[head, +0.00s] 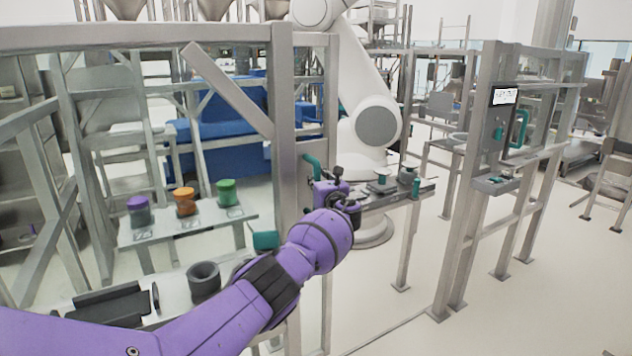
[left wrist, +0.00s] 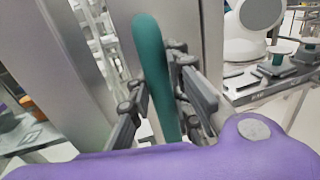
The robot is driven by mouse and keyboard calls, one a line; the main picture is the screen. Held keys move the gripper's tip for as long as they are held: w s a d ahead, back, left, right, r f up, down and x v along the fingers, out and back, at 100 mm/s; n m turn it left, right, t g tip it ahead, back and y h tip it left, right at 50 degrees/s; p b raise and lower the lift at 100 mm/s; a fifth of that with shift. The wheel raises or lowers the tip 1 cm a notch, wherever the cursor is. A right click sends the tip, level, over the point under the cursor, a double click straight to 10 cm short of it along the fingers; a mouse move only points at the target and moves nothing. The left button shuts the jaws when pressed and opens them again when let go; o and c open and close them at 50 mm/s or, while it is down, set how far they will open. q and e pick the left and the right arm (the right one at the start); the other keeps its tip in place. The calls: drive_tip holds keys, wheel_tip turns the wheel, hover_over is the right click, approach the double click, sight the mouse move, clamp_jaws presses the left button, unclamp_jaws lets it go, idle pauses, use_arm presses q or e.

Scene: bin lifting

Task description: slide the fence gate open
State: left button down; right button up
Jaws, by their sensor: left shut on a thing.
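The fence gate (head: 284,125) is a grey metal frame with a diagonal brace, at the left and middle of the head view. A teal handle (head: 311,167) stands upright on its right-hand post. My left gripper (head: 330,190) is at this handle, with my purple arm reaching in from the lower left. In the left wrist view the teal handle (left wrist: 153,65) runs between the two dark fingers of my left gripper (left wrist: 158,100), which are shut on it. The handle's lower part is hidden by the purple wrist. My right gripper is not in view.
An opening lies right of the gate, up to a fence post (head: 478,150) with a control box (head: 496,125). A white robot arm (head: 370,125) and a small table (head: 395,190) stand behind it. Purple, orange and green containers sit on a bench (head: 190,226) behind the gate.

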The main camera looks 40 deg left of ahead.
use_arm(q)
drive_tip(key=shift+f, duration=0.1)
drive_tip(key=c, duration=1.6)
unclamp_jaws()
drive_tip(key=shift+c, duration=0.2)
drive_tip(key=shift+o, duration=0.3)
drive_tip(key=v, duration=1.2)
